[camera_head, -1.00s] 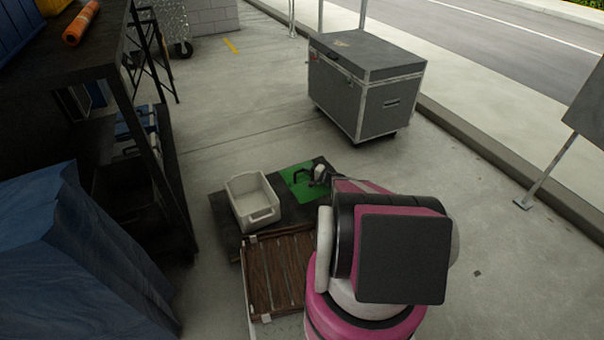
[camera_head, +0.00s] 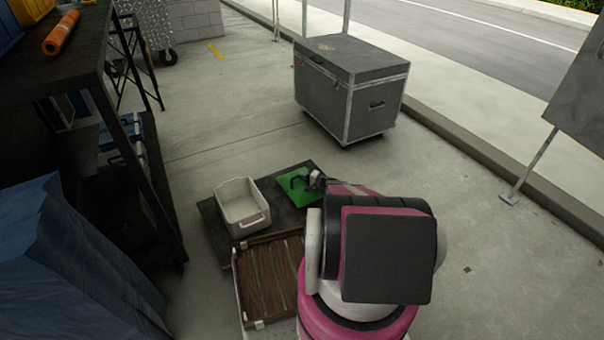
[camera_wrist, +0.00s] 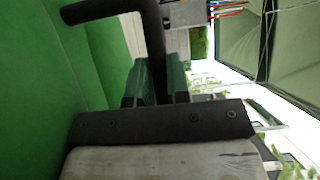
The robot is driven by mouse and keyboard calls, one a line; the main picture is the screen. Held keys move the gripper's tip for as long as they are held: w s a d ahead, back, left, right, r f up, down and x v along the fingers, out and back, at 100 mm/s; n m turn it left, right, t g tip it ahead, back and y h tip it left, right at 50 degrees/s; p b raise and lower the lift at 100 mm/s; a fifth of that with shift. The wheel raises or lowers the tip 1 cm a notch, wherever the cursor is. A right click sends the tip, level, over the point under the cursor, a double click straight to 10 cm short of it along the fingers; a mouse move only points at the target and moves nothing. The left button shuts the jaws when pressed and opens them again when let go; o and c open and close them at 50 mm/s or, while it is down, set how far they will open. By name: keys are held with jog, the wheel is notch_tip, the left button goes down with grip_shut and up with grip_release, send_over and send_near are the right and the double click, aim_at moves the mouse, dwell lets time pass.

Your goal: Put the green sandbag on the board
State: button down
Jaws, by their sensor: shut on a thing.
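The green sandbag (camera_head: 292,196) with a black handle is at the far right part of a dark flat platform (camera_head: 217,228). My gripper (camera_head: 316,181) is at the sandbag's right side. In the wrist view, the sandbag (camera_wrist: 45,90) fills the left as a green surface, and my gripper (camera_wrist: 158,75) is shut on its black handle (camera_wrist: 148,25). I cannot tell whether the sandbag is lifted off the platform. The brown slatted wooden board (camera_head: 268,275) lies nearer to me, partly hidden at its right by my arm.
A pale grey open bin (camera_head: 240,208) stands left of the sandbag, just beyond the board. A large grey wheeled case (camera_head: 350,90) stands farther back. A dark shelf (camera_head: 150,190) and a blue covered stack (camera_head: 60,270) bound the left. Concrete floor to the right is free.

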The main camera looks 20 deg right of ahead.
jog(key=shift+f, duration=0.35)
jog(key=shift+f, duration=0.2)
jog(key=c, duration=1.1)
grip_release()
jog(key=shift+f, duration=0.1)
